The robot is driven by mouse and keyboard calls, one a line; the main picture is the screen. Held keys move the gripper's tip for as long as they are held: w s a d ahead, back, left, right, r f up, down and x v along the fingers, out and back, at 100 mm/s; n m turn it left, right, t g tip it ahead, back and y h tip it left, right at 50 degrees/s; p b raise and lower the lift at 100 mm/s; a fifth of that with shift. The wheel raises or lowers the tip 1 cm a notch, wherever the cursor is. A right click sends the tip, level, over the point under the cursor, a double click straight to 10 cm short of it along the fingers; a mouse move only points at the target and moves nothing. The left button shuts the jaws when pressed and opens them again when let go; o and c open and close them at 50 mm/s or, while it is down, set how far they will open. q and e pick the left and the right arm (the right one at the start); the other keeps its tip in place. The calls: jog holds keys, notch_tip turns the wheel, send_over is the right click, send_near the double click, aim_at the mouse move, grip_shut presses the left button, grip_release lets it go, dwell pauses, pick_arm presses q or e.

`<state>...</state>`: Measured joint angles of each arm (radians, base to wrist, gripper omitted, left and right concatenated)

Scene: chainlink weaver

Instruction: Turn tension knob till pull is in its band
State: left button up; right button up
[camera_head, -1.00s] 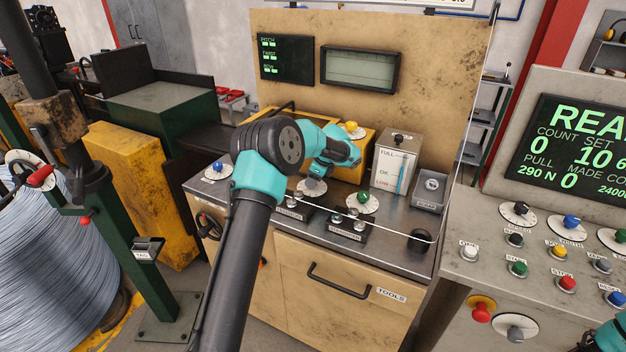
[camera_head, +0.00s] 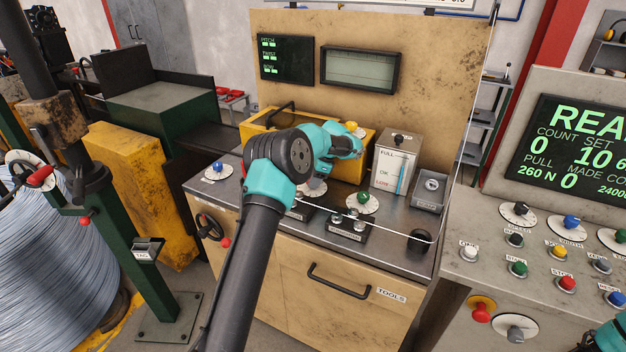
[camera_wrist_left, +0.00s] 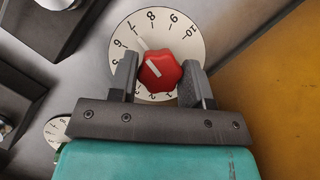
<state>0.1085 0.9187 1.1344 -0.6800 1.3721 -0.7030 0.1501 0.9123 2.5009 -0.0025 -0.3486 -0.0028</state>
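The red knob (camera_wrist_left: 160,71) sits on a white numbered dial (camera_wrist_left: 185,45) in the left wrist view. My left gripper (camera_wrist_left: 158,80) has one finger on each side of the knob and is closed on it. The knob's white mark points to the upper left, roughly toward 6 or 7. In the head view my left arm hides the knob; part of a pale dial shows below the arm. The screen (camera_head: 575,150) at the right reads PULL 260 N. No marked pull band is readable.
A green knob (camera_head: 363,198) and a small switch block (camera_head: 346,228) stand right of my left arm on the bench top. A blue knob (camera_head: 217,168) is to the left. A FULL/OK/LOW gauge box (camera_head: 395,164) and a yellow box (camera_head: 258,122) stand behind.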

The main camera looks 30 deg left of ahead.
pick_arm(q)
jog(key=o, duration=0.4)
jog(key=shift+c, duration=0.2)
jog(key=shift+s+r, duration=0.1)
jog(key=shift+r, duration=1.75)
jog(key=s+d, duration=0.2)
jog(key=s, duration=0.2)
jog(key=s+d+r, duration=0.1)
jog(key=s+d, duration=0.2)
jog(key=s, duration=0.2)
jog(key=s+d, duration=0.3)
jog(key=s, duration=0.1)
jog(key=shift+s+d+r, duration=0.15)
jog(key=shift+s, duration=0.15)
